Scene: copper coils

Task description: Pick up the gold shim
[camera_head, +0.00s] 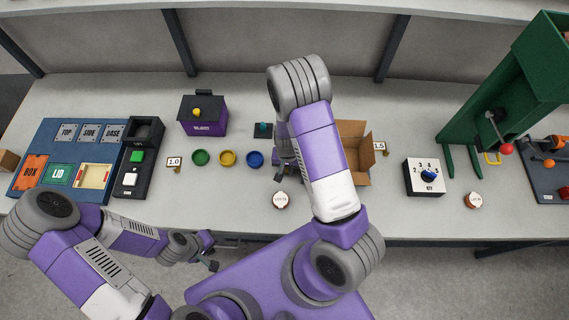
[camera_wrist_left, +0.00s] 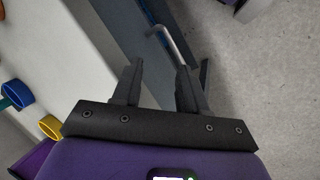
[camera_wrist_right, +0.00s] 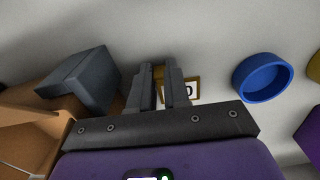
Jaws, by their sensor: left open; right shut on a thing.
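My right gripper (camera_wrist_right: 157,75) is shut on a small gold piece (camera_wrist_right: 158,71), which shows between the fingertips in the right wrist view and looks like the gold shim. Most of it is hidden by the fingers. In the head view my right gripper (camera_head: 284,172) is over the table, just right of the blue ring-shaped dish, largely covered by my arm, and the shim cannot be seen there. My left gripper (camera_head: 211,257) is open and empty in front of the table's edge; its spread fingers also show in the left wrist view (camera_wrist_left: 160,75).
The blue dish (camera_head: 254,159), yellow dish (camera_head: 227,158) and green dish (camera_head: 201,157) stand in a row. An open cardboard box (camera_head: 356,150) is right of my right arm. A dial box (camera_head: 425,176) and green press (camera_head: 500,90) stand further right. A purple box (camera_head: 203,115) is behind.

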